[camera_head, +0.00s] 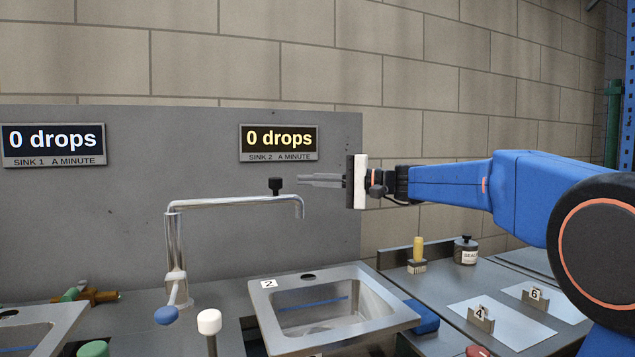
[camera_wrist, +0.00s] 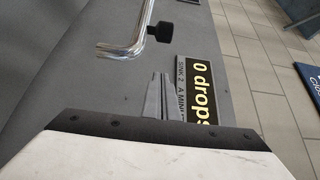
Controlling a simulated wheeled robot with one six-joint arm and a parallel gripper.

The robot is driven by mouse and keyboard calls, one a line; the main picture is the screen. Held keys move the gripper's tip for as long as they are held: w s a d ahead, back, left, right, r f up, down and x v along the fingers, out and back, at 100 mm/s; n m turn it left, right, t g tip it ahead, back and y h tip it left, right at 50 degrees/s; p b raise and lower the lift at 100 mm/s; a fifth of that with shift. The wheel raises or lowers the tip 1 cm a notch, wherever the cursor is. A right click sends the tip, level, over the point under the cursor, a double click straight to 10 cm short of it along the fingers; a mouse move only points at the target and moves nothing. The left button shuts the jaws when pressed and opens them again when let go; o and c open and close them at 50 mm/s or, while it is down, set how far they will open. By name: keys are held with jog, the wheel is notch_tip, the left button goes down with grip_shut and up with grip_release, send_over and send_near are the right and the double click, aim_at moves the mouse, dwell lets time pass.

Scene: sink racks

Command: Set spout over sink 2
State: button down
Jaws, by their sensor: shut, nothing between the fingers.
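The chrome spout (camera_head: 235,203) reaches right from its upright post, and its bent-down tip shows above the back left of sink 2 (camera_head: 340,272) in the head view. I cannot tell exactly how the tip lines up with the basin in depth. A black knob (camera_head: 275,186) stands on the spout near its tip. My gripper (camera_head: 302,180) is shut and empty, its fingers pointing left just right of the knob. In the wrist view the spout (camera_wrist: 122,50) and knob (camera_wrist: 160,31) lie above the closed fingertips (camera_wrist: 158,76), with a gap between.
The sink 2 display (camera_head: 279,138) reads 0 drops, as does the sink 1 display (camera_head: 53,140). A blue-tipped lever (camera_head: 167,315) is at the post. A white-topped post (camera_head: 209,322) stands left of sink 2. A yellow-handled brush (camera_head: 418,250) and a dark jar (camera_head: 465,250) are at right.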

jog(key=shift+s+a, duration=0.4)
jog(key=shift+a, duration=0.5)
jog(key=shift+s+a, duration=0.35)
jog(key=shift+a, duration=0.55)
jog(key=shift+s+a, duration=0.4)
jog(key=shift+a, duration=0.5)
jog(key=shift+s, duration=0.1)
jog(key=shift+s+d+m+t+h, duration=0.2)
jog(key=shift+s+m+t+h, duration=0.15)
jog(key=shift+s+t, duration=0.3)
jog(key=s+a+m+t+h, duration=0.1)
jog(key=s+m+t+h, duration=0.3)
jog(key=s, duration=1.4)
jog(key=shift+s+a+m+t, duration=0.2)
jog(key=shift+m+t, duration=0.45)
jog(key=shift+t, duration=0.6)
jog(key=shift+h, duration=0.25)
